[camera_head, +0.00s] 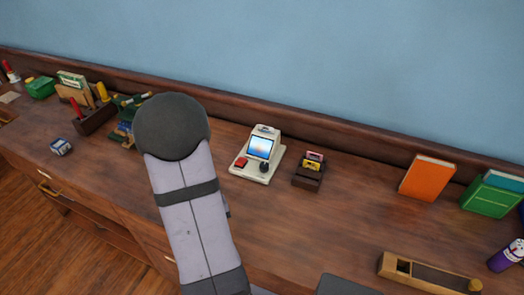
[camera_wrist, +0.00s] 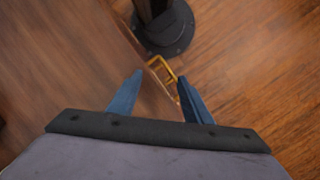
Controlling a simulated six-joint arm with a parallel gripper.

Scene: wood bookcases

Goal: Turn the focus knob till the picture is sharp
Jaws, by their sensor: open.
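A small white viewer (camera_head: 257,156) stands on the wooden bench top, near the middle of the head view. Its lit screen (camera_head: 261,147) shows a blurred blue and pale orange picture. A black knob (camera_head: 264,168) sits at its front right and a red button (camera_head: 241,162) at its front left. My gripper is hidden in the head view, where only my arm shows, left of the viewer. In the wrist view my gripper (camera_wrist: 157,98) is open and empty, with two blue fingers pointing towards a drawer handle and the floor. The viewer is outside the wrist view.
A dark holder (camera_head: 308,179) with yellow and red cartridges stands right of the viewer. Orange (camera_head: 428,178) and green (camera_head: 490,195) books stand further right. A wooden plane-like tool (camera_head: 430,274) lies in front. A brass drawer handle (camera_wrist: 162,70) is near my fingertips.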

